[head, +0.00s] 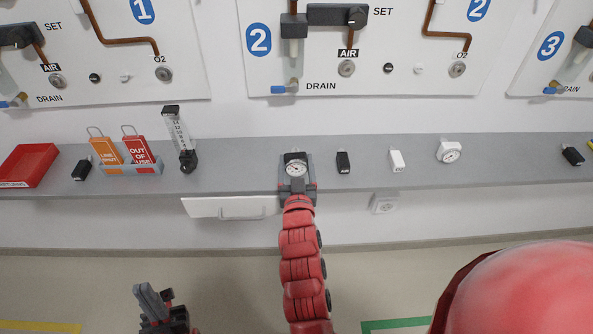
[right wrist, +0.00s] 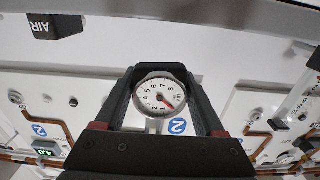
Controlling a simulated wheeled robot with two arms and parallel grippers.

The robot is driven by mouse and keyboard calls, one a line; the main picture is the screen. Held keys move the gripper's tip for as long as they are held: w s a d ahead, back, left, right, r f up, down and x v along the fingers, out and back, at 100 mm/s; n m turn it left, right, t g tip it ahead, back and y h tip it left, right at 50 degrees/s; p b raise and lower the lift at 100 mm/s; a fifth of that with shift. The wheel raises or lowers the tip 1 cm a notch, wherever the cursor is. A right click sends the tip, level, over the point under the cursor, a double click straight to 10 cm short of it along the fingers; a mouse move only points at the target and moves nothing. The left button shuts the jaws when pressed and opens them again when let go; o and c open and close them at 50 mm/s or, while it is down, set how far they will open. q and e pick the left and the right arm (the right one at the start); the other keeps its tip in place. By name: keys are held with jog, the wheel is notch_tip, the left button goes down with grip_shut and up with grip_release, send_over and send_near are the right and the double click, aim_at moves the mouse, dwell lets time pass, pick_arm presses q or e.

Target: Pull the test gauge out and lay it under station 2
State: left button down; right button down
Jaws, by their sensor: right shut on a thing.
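The test gauge (head: 295,168), with a round white dial and a red needle, is between the fingers of my right gripper (head: 297,180). In the right wrist view the gauge (right wrist: 160,97) faces the camera, held between the two dark fingers (right wrist: 165,105). The right gripper is shut on it at the grey shelf below the station 2 panel (head: 430,84). I cannot tell whether the gauge touches the shelf. My left gripper (head: 158,300) is low in front of the shelf, apart from everything; its opening is unclear.
The grey shelf (head: 235,178) carries a red tray (head: 27,165), tags in a holder (head: 128,164), a flowmeter (head: 180,140), a black block (head: 343,162), a white block (head: 397,160) and a white round device (head: 449,151). A white drawer (head: 235,208) sits below the shelf.

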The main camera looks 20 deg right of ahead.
aim_at(296, 153)
jog(key=x, duration=0.4)
jog(key=shift+w+d+f, duration=0.1)
jog(key=shift+w+f, duration=0.15)
jog(key=shift+f, duration=0.15)
jog(key=shift+w+f+b, duration=0.25)
jog(key=shift+f+b, duration=0.7)
jog(key=shift+f, duration=0.05)
jog(key=shift+f+b, duration=0.4)
grip_release()
jog(key=shift+s, duration=0.1)
